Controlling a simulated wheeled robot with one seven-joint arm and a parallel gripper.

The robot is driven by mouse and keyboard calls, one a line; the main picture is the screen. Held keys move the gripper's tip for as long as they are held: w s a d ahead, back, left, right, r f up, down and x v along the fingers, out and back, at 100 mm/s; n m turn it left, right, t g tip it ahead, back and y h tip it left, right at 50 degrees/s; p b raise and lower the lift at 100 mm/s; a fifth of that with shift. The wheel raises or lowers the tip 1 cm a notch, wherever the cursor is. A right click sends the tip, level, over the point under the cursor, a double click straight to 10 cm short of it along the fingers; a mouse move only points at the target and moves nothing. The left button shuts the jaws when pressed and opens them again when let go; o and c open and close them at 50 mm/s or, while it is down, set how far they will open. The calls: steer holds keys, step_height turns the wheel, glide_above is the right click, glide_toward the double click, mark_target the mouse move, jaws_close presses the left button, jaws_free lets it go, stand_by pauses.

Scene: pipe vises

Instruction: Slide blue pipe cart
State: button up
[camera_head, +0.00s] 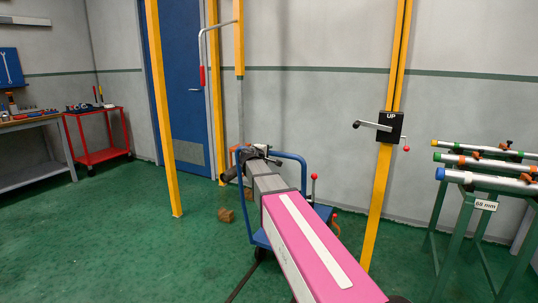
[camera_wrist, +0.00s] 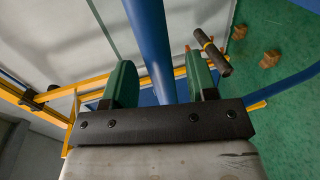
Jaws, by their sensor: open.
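The blue cart (camera_head: 248,217) stands on the floor in the centre of the head view, partly hidden behind my pink arm. Its blue tubular handle (camera_head: 304,171) rises around the end of my arm. My gripper (camera_head: 257,152) is at the far end of the arm, at the handle. In the wrist view, its two green fingers (camera_wrist: 159,62) are apart. A thick blue bar (camera_wrist: 150,35) of the cart runs between them, with visible gaps; I cannot tell whether it touches either finger. Much of the cart's deck is hidden.
A rack with several pipes (camera_head: 475,178) stands at the right. A yellow post with a crank box (camera_head: 389,126) stands beyond the cart, another yellow post (camera_head: 164,110) left of it. A red trolley (camera_head: 98,153) and workbench are far left. Green floor (camera_head: 120,235) is clear at left.

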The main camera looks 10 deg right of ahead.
steer(key=shift+x, duration=0.9)
jaws_close()
steer(key=r+x, duration=0.2)
steer(key=x, duration=1.1)
steer(key=r+x, duration=0.3)
steer(key=x, duration=1)
steer(key=shift+x, duration=0.85)
steer(key=shift+d+r, duration=0.1)
steer(key=shift+r, duration=0.1)
jaws_free()
